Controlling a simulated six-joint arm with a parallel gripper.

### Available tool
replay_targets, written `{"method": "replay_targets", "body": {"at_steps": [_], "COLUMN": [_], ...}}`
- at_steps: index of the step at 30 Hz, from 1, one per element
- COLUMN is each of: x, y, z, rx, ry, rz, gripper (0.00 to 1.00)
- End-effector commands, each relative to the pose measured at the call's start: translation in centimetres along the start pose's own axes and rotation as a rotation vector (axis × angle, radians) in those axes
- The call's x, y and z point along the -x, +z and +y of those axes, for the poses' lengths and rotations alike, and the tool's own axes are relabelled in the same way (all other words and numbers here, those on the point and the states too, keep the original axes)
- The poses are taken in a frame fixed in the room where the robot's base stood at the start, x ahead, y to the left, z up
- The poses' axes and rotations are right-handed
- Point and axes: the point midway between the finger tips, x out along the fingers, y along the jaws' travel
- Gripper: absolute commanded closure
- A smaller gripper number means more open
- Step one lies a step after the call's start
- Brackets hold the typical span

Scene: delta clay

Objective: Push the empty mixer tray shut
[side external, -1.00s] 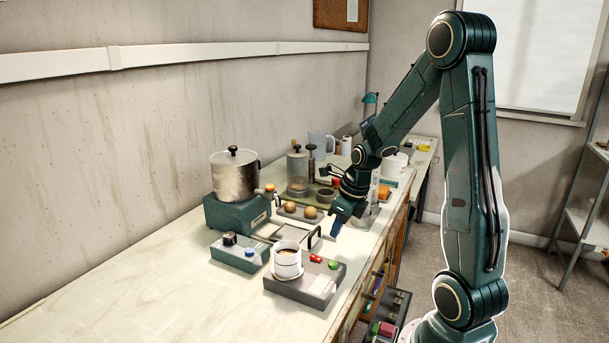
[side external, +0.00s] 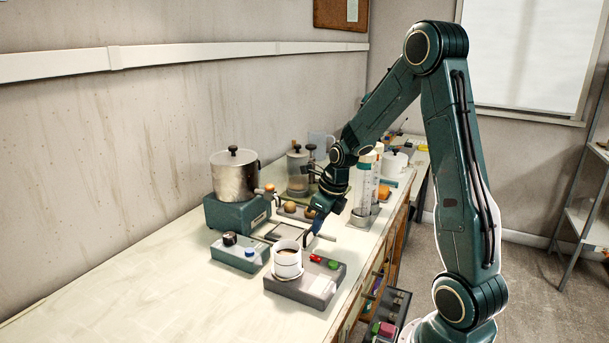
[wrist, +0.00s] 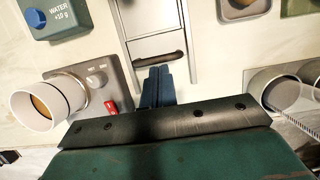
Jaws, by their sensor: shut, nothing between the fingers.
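The mixer tray (wrist: 152,22) is a pale metal drawer with a dark handle (wrist: 160,57) across its near end in the wrist view. It looks empty where I can see it. In the side view the tray (side external: 277,233) sticks out in front of the teal mixer base (side external: 232,213), which carries a lidded metal pot (side external: 234,175). My gripper (wrist: 157,70) is shut and empty, its blue fingertips right at the handle's outer side. I cannot tell whether they touch it.
A white cup (side external: 287,262) of brown stuff sits on a grey box (side external: 318,283) with red and green buttons, close to my gripper. A teal WATER box (side external: 239,252) stands left of the tray. Clear cylinders (side external: 366,190) stand behind on the right. The front-left bench is clear.

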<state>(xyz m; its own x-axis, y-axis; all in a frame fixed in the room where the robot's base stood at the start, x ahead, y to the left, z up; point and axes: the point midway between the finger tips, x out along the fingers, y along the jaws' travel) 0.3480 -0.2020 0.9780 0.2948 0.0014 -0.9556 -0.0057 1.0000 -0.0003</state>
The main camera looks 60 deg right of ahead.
Motion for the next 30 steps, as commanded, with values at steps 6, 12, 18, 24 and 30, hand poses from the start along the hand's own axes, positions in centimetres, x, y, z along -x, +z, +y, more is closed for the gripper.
{"method": "replay_targets", "body": {"at_steps": [6,12,18,24,30], "x": [-0.8,-0.8,-0.8,-0.6,0.4], "y": [2.2,2.6,2.7,2.2,0.3], "z": [0.1,0.1,0.1,0.1,0.1], "rx": [0.002,0.001,0.003,0.004,-0.002], "ry": [0.001,0.000,0.001,0.003,0.000], "rz": [0.001,-0.004,-0.008,-0.007,0.000], "gripper": [1.00,1.00,1.00,1.00,1.00]}}
